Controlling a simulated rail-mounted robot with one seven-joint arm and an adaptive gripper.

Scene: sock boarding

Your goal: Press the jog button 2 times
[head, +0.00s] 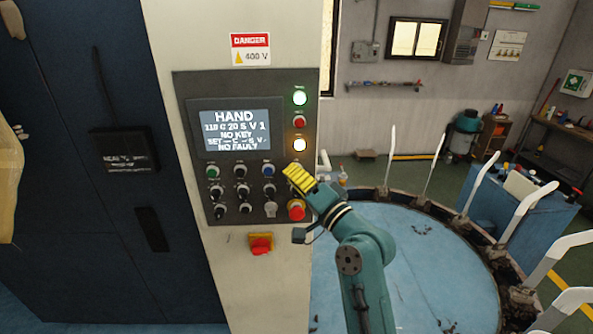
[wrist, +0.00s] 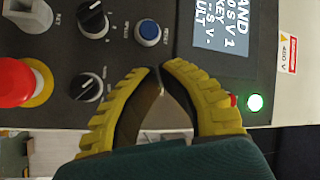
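The dark control panel (head: 278,120) carries rows of buttons and knobs below its screen: a green button (head: 212,172), a blue button (head: 267,170) and several black knobs. The labels are too small or blurred for me to tell which one is the jog button. My gripper (head: 288,172) has yellow ribbed fingers and is in front of the panel's right side, just right of the blue button. In the wrist view the fingertips (wrist: 160,70) meet, with nothing between them. The blue button (wrist: 148,32) lies beyond the fingertips, apart from them.
A red emergency stop (head: 296,210) is just below my gripper. A lit screen (head: 235,130) reads HAND and NO FAULT. Green (head: 300,97) and yellowish (head: 300,145) lamps glow. A red switch (head: 260,243) is below the panel. A round blue table (head: 430,260) stands right.

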